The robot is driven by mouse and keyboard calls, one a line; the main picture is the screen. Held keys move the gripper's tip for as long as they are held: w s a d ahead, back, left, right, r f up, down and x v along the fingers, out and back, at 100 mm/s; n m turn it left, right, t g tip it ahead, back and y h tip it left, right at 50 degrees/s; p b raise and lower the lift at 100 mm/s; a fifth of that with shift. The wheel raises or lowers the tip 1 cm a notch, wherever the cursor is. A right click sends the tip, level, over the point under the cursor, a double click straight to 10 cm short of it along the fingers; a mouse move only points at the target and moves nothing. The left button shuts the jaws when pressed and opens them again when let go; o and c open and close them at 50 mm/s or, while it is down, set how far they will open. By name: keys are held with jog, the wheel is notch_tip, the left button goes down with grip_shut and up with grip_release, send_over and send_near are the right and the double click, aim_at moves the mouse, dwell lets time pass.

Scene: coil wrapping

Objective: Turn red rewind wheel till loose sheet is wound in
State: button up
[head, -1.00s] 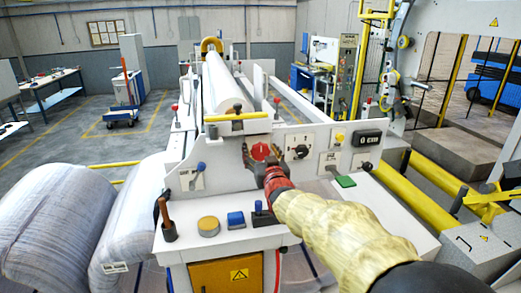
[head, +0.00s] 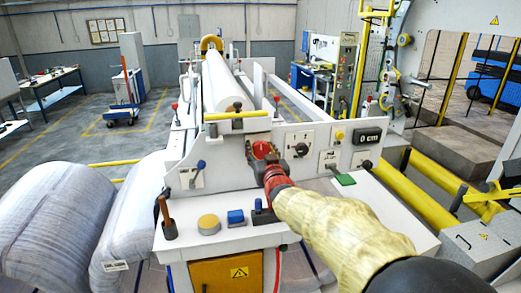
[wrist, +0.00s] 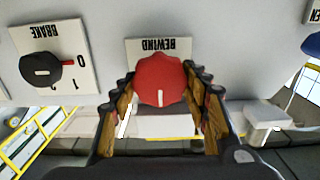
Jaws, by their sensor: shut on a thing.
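The red rewind wheel (head: 262,149) is on the white front panel of the machine. In the wrist view the wheel (wrist: 157,78) shows face-on under an upside-down REWIND label (wrist: 165,48), with a white mark at its lower edge. My gripper (wrist: 160,88) has its fingers on both sides of the wheel and is shut on it. The gripper (head: 265,160) partly covers the wheel in the head view. A dark display (head: 367,136) on the panel reads 0 cm. The white roll (head: 218,82) lies behind the panel. I cannot make out a loose sheet end.
A black brake knob (wrist: 55,71) sits beside the wheel on the panel. A blue-knobbed lever (head: 200,165), a yellow button (head: 208,223) and a blue block (head: 235,217) are on the left of the machine front. Large wrapped coils (head: 50,220) lie at the left.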

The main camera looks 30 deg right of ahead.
jog(key=shift+f+m+b, duration=0.1)
jog(key=shift+m+b, duration=0.2)
jog(key=shift+b, duration=0.35)
jog(key=shift+c, duration=0.6)
jog(key=shift+f+m+b, duration=0.1)
jog(key=shift+m+b, duration=0.5)
jog(key=shift+b, duration=0.35)
jog(key=m+b, duration=0.3)
jog(key=b, duration=0.1)
jog(key=shift+d, duration=0.15)
jog(key=m+b, duration=0.3)
jog(key=m, duration=0.1)
jog(key=m+b, duration=0.1)
jog(key=m, duration=0.1)
jog(key=shift+s+d+m+b, duration=0.1)
jog(key=shift+m+b, duration=0.3)
jog(key=m+b, duration=0.1)
jog(key=m, duration=0.5)
jog(key=shift+f, duration=0.1)
jog(key=m, duration=0.6)
jog(key=shift+f, duration=0.2)
